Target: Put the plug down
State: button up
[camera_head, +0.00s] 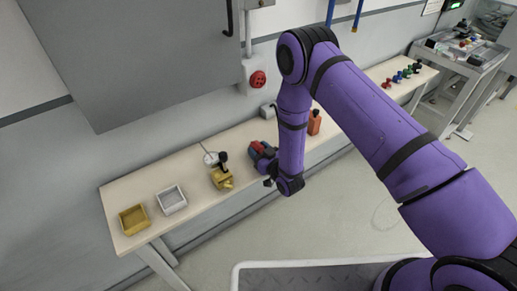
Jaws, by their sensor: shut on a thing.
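A red and dark blue-grey piece (258,149), which looks like the plug, is at the middle of the wall bench (150,179). My gripper (268,167) is at the lower end of my purple arm, right beside this piece, and appears shut on it. The fingers are small and partly hidden by the piece and my wrist. I cannot tell whether the piece touches the bench top or hangs just above it. A red round socket (258,79) is on the wall above.
A yellow device with a black knob (222,178) and a round white dial (211,159) stand left of my gripper. A grey bin (171,200) and a yellow bin (133,220) are farther left. An orange bottle (314,122) stands right, behind my forearm. A grey cabinet (140,60) overhangs.

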jog(key=shift+f, duration=0.15)
jog(key=o, duration=1.2)
jog(key=shift+s+f, duration=0.1)
